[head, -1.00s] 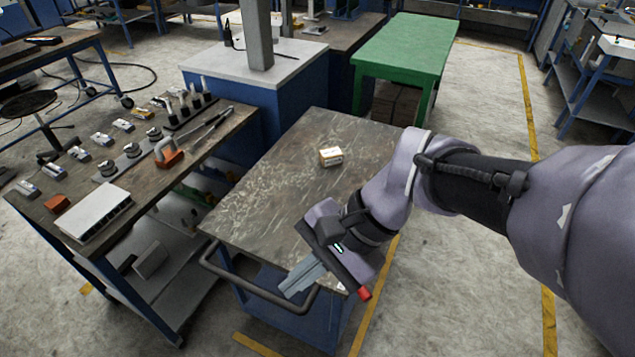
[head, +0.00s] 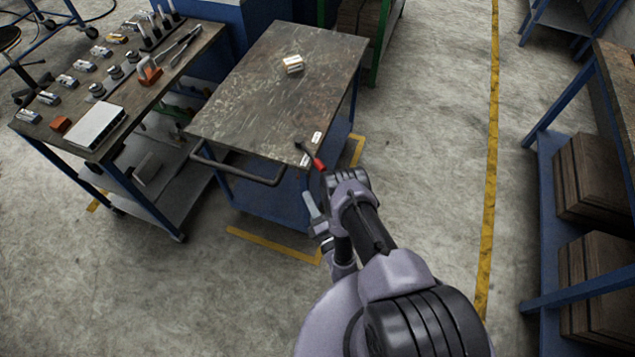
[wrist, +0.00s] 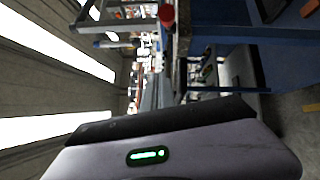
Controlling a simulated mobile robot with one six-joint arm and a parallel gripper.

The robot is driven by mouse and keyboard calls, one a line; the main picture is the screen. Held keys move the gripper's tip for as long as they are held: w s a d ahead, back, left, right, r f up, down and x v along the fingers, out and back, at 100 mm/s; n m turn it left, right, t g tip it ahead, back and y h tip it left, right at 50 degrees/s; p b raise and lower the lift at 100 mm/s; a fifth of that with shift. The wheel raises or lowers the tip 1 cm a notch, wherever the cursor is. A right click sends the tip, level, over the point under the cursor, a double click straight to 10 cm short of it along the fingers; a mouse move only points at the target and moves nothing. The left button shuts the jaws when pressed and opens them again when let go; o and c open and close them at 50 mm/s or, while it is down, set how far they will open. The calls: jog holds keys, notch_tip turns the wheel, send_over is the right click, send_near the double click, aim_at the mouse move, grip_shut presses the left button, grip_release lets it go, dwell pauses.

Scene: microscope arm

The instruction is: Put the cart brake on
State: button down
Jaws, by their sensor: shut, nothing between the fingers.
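The cart (head: 262,95) has a dark scratched top, a blue body and a push handle (head: 240,168) at its near side. A lever with a black rod and red grip (head: 318,163) is at its near right corner, between two small white labels. I take this to be the brake. The red grip also shows at the top of the wrist view (wrist: 166,15). My gripper (head: 311,206) is shut and empty, beside the cart's near right corner and below the top's level. My wrist partly hides it. I see no contact with the lever.
A workbench with tools (head: 150,82) stands close on the left. A blue shelf with brown boxes (head: 595,170) stands on the right. The floor between cart and shelf is clear, with yellow lines.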

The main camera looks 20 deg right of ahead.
jog(key=shift+m+h, duration=0.6)
jog(key=shift+h, duration=0.2)
jog(key=s+d+f, duration=0.1)
jog(key=s+f, duration=0.1)
jog(key=shift+s+d+f, duration=0.2)
jog(key=shift+s+d, duration=0.15)
jog(key=shift+d, duration=0.05)
jog(key=shift+w, duration=0.1)
jog(key=b, duration=2)
send_near(311, 156)
jog(key=shift+w+a+f, duration=0.2)
jog(key=shift+w+a, duration=0.45)
jog(key=shift+w, duration=0.35)
jog(key=shift+d, duration=0.15)
